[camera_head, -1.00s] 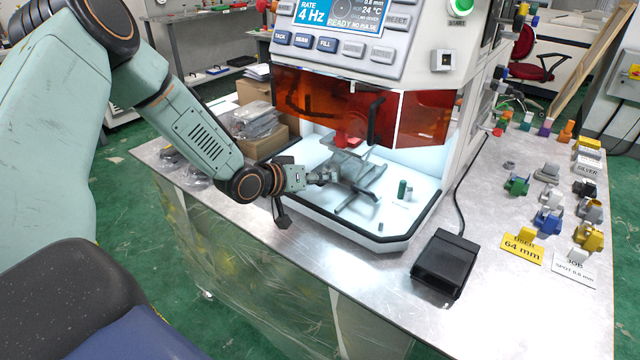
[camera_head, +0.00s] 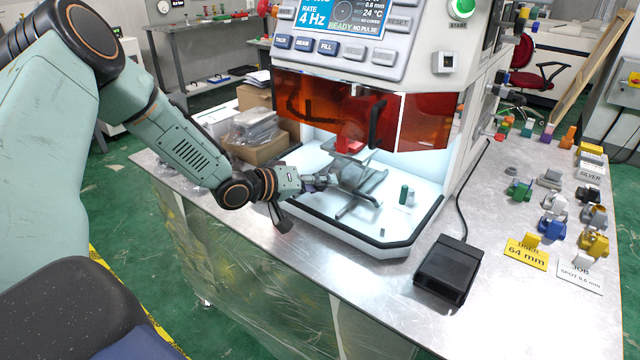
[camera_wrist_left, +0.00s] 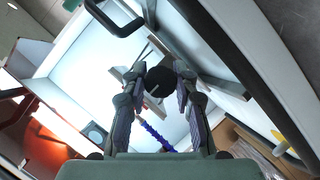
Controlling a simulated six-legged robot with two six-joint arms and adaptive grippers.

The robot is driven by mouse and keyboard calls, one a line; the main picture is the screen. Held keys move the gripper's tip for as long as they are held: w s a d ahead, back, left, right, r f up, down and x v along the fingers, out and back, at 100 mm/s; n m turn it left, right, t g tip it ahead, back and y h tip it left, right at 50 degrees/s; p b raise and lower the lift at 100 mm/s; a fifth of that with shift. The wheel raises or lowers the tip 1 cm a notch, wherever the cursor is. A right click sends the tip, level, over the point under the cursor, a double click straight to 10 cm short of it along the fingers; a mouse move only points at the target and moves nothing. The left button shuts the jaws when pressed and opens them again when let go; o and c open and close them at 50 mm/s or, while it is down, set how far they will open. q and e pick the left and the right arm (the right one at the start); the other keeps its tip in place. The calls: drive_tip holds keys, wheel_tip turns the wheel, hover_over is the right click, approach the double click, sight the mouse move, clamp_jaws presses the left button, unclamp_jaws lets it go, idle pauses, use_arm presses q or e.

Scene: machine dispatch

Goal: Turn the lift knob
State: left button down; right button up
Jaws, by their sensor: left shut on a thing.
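The lift is a grey metal frame (camera_head: 362,182) inside the machine's lit white chamber, with a red piece (camera_head: 349,146) on top. My left gripper (camera_head: 328,181) reaches in over the chamber's left edge and meets the lift's left side. In the left wrist view the fingers of this gripper (camera_wrist_left: 160,88) are closed around a dark round knob (camera_wrist_left: 158,81), the lift knob. In the head view the knob is hidden behind the fingers. My right gripper is in neither view.
An orange shield (camera_head: 425,122) hangs over the chamber, and a black-edged tray lip (camera_head: 392,246) rims its front. A small green post (camera_head: 403,194) stands inside, right of the lift. A black pedal box (camera_head: 447,270) and several coloured knob-like parts sit on the bench to the right.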

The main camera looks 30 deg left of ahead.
use_arm(q)
drive_tip(key=shift+s+d+f, duration=0.1)
drive_tip(key=shift+s+f, duration=0.05)
drive_tip(key=shift+f, duration=0.05)
drive_tip(key=c, duration=1)
unclamp_jaws()
drive_tip(key=shift+r, duration=0.1)
drive_tip(key=shift+r, duration=0.1)
